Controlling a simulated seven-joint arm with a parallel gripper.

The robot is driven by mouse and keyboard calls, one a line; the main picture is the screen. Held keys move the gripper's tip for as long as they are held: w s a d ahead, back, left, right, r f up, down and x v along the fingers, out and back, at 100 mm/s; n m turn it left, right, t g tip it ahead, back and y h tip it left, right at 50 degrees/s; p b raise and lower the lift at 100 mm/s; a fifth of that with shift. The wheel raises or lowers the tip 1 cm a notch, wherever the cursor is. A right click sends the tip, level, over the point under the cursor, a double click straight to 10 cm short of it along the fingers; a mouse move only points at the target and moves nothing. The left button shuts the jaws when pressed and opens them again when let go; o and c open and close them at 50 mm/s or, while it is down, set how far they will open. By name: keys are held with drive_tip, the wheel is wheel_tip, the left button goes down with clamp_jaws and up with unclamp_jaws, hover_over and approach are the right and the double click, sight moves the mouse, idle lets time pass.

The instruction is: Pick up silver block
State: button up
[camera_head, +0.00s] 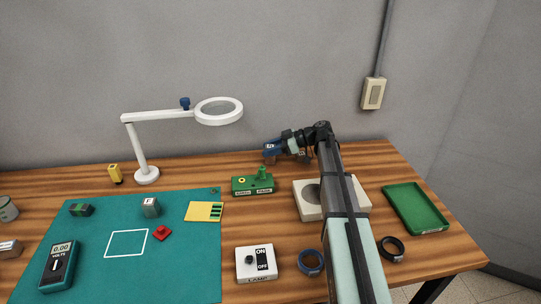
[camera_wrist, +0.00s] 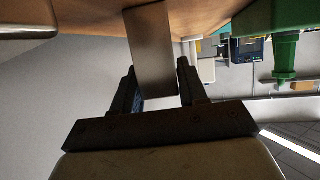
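A plain grey, silver-looking block (camera_wrist: 152,50) shows in the wrist view. Its near end lies between the two dark fingers of my gripper (camera_wrist: 157,78). The block's sides run close along both fingers, and I cannot tell whether they press on it. In the head view my gripper (camera_head: 272,152) is small, at the back of the table behind the green fixture, and its grip is not clear there.
The green fixture with a post (camera_head: 252,185) stands near my gripper; its post also shows in the wrist view (camera_wrist: 286,55). A magnifier lamp (camera_head: 145,160) stands at the back left. A white switch box (camera_head: 255,264), dark rings (camera_head: 311,262) and a green tray (camera_head: 415,208) are around my arm.

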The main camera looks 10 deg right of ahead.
sight(270, 146)
clamp_jaws()
wheel_tip(270, 146, up, 10)
drive_tip(key=shift+r, duration=0.1)
idle(0.7)
